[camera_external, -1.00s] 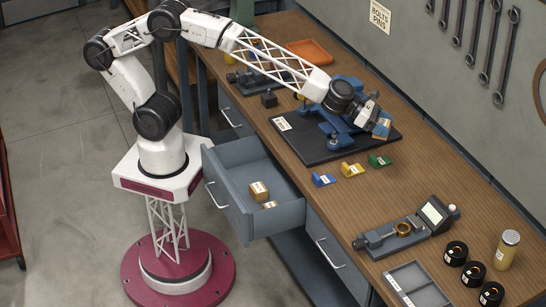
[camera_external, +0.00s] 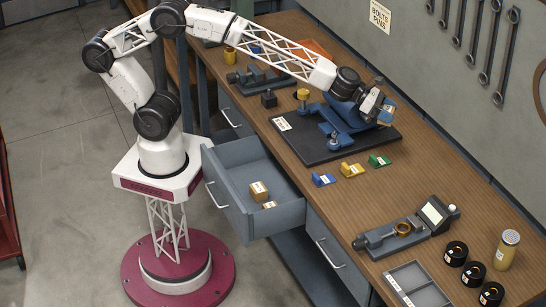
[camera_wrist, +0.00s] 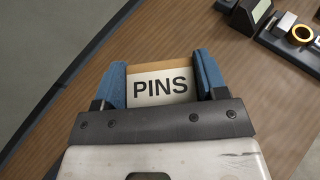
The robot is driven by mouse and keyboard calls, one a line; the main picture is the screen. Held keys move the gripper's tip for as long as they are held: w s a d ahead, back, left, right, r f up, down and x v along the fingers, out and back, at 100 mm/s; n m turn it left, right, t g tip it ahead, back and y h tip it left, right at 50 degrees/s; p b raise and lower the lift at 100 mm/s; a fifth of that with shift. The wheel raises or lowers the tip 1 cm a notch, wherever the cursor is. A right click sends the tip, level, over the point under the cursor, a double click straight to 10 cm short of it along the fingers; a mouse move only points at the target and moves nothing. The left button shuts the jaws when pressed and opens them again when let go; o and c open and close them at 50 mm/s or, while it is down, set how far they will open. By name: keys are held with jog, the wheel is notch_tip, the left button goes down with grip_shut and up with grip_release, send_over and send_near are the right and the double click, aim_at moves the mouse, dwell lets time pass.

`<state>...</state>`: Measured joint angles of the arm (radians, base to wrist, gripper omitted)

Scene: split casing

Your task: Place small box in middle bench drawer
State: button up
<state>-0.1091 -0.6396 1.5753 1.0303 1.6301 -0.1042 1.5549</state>
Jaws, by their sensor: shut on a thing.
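My gripper (camera_external: 385,109) is shut on a small tan box, raised above the bench near the right end of the black mat. In the wrist view the box (camera_wrist: 160,90) has a white label reading PINS and sits between the blue fingers of the gripper (camera_wrist: 160,78). The middle bench drawer (camera_external: 237,205) is pulled open at the front of the bench, left of and below my gripper. A brown box (camera_external: 259,191) and a smaller, lower box (camera_external: 269,205) are inside it, toward its right side.
A blue fixture (camera_external: 345,122) stands on the black mat (camera_external: 300,150). A gauge (camera_external: 433,213) and grey tray (camera_external: 414,283) are further right. Bare wood lies around the blocks.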

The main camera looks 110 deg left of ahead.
jog(key=s+a+f+m+h, duration=0.1)
jog(key=s+a, duration=0.3)
jog(key=a, duration=0.6)
jog(key=s+a+f+m+h, duration=0.1)
jog(key=s+a, duration=0.2)
jog(key=a, duration=0.8)
jog(key=s+a+f+h, duration=0.15)
jog(key=s+a, duration=0.25)
jog(key=a, duration=0.6)
jog(key=s+a+f+m+g+h, duration=0.1)
jog(key=s+a+f+m+h, duration=0.1)
jog(key=s, duration=0.8)
jog(key=s+a+f+m+g+h, duration=0.1)
jog(key=s+a+f, duration=0.4)
jog(key=s, duration=0.5)
jog(key=s+a+f+m+g+h, duration=0.1)
jog(key=s+a+f+m+h, duration=0.2)
jog(key=s+a, duration=0.3)
jog(key=shift+s+f+m+g, duration=0.15)
jog(key=shift+s+f, duration=0.1)
jog(key=shift+s, duration=0.55)
jog(key=shift+s+f+m+g, duration=0.1)
jog(key=shift+s+f, duration=0.15)
jog(key=shift+s, duration=0.5)
jog(key=shift+s+f+m+g, duration=0.15)
jog(key=shift+s+f, duration=0.1)
jog(key=shift+s, duration=0.55)
jog(key=shift+s+f, duration=0.15)
jog(key=shift+s, duration=0.65)
